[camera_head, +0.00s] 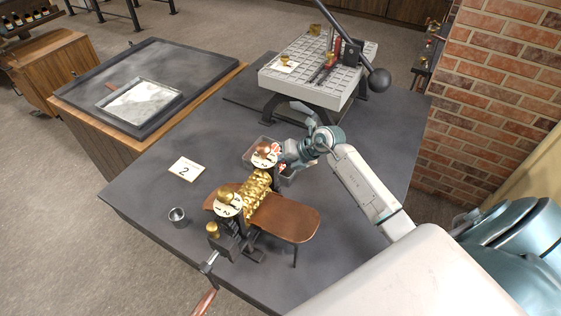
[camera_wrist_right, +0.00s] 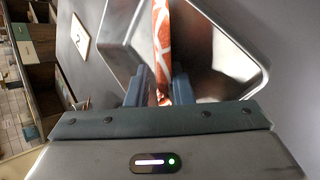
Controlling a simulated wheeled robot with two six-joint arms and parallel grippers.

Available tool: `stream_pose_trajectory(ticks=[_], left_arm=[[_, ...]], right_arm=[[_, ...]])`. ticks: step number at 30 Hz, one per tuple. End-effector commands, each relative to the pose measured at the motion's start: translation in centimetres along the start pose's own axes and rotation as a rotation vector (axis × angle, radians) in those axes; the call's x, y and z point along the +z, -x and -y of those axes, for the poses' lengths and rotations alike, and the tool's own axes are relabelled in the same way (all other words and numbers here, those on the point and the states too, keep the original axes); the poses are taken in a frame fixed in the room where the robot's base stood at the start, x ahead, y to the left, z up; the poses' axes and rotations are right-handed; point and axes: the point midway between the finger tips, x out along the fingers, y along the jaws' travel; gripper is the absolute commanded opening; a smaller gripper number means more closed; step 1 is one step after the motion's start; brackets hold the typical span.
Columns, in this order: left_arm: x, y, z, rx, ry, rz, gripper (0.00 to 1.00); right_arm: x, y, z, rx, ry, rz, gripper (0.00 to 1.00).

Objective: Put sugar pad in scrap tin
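My right gripper (camera_head: 284,154) reaches in from the right, above the grey metal tin (camera_head: 290,178) behind the brass roller machine. In the right wrist view the gripper (camera_wrist_right: 161,90) has a finger on each side of a thin orange-red and white patterned pad (camera_wrist_right: 161,50), apparently the sugar pad, held edge-on. The shiny tin, apparently the scrap tin, lies behind it in the right wrist view (camera_wrist_right: 225,65). The pad shows as a small red and white patch in the head view (camera_head: 277,149). Whether it touches the tin cannot be told. My left gripper is not in view.
The roller machine (camera_head: 257,192) with brass rollers, numbered dials and a brown board stands just in front of the tin. A small metal cup (camera_head: 177,215) and a card marked 2 (camera_head: 186,169) lie left. A grey tiled press (camera_head: 315,75) stands behind.

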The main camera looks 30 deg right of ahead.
Motion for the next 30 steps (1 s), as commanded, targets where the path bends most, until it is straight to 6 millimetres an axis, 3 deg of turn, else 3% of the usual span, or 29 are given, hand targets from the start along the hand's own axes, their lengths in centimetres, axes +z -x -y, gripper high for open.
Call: stream_pose_trajectory(ticks=[13,30], left_arm=[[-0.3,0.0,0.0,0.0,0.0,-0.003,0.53],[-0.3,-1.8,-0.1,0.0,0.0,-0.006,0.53]], right_arm=[[0.1,0.8,-0.1,-0.002,0.0,0.001,0.33],[0.1,9.9,0.0,-0.005,0.003,0.001,0.33]])
